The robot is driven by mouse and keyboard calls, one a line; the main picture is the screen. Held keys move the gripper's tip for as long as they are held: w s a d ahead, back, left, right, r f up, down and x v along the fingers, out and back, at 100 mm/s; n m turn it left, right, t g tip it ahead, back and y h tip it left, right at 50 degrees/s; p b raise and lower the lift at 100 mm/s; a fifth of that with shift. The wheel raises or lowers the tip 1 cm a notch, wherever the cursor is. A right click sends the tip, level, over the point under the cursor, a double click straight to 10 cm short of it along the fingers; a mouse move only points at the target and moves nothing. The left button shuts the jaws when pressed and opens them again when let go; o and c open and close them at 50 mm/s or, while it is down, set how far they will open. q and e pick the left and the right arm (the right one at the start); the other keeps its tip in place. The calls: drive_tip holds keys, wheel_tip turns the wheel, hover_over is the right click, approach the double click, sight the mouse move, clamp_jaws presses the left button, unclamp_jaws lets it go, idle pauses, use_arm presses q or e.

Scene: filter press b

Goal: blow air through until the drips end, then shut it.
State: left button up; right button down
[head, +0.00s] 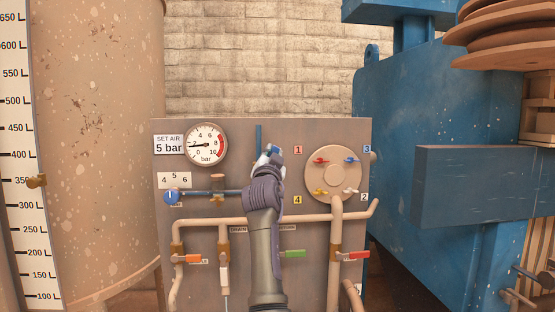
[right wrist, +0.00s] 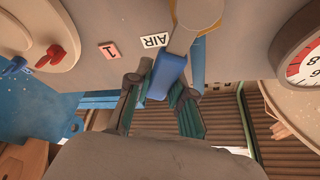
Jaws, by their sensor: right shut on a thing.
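My right gripper (head: 268,160) is at the upper middle of the grey panel (head: 340,130), shut on a blue valve handle (head: 276,150). In the right wrist view the blue handle (right wrist: 168,75) sits between the two fingers (right wrist: 160,92), beside a label reading AIR (right wrist: 155,40). The gauge (head: 206,145) has its needle near 2 bar. The sign (head: 169,144) beside it reads SET AIR 5 bar. A white handle (head: 224,278) points down below the drain label (head: 238,230); a thin pale line shows beneath it. My forearm hides part of the panel. My left gripper is out of view.
A blue regulator knob (head: 172,197) is at the panel's left. A round plate (head: 333,174) carries several small coloured taps. Orange (head: 190,259), green (head: 292,254) and red (head: 357,255) handles sit lower. A tan tank (head: 100,200) stands left, a blue press (head: 440,110) right.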

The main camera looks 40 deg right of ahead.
drive_tip(key=n, duration=0.1)
drive_tip(key=a+r+n+t+p, duration=0.1)
drive_tip(key=n, duration=0.1)
drive_tip(key=shift+w+a+n+y, duration=0.1)
drive_tip(key=shift+w+n+y, duration=0.2)
drive_tip(key=shift+w+y, duration=0.1)
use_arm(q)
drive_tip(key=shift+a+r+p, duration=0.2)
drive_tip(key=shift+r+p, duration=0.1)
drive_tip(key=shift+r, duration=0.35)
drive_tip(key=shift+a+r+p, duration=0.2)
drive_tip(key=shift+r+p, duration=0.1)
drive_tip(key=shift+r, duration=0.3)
use_arm(e)
drive_tip(key=shift+w+a+r+n+t+y, duration=0.15)
drive_tip(key=shift+a+n+t+y, duration=0.25)
drive_tip(key=shift+n, duration=0.5)
drive_tip(key=shift+w+a+r+n+t+y, duration=0.15)
drive_tip(key=shift+a+n+t+y, duration=0.25)
drive_tip(key=shift+n, duration=0.5)
drive_tip(key=shift+d+f, duration=0.1)
drive_tip(key=c, duration=1)
unclamp_jaws()
drive_tip(key=shift+w+f, duration=0.1)
drive_tip(key=shift+f, duration=0.1)
drive_tip(key=v, duration=1.2)
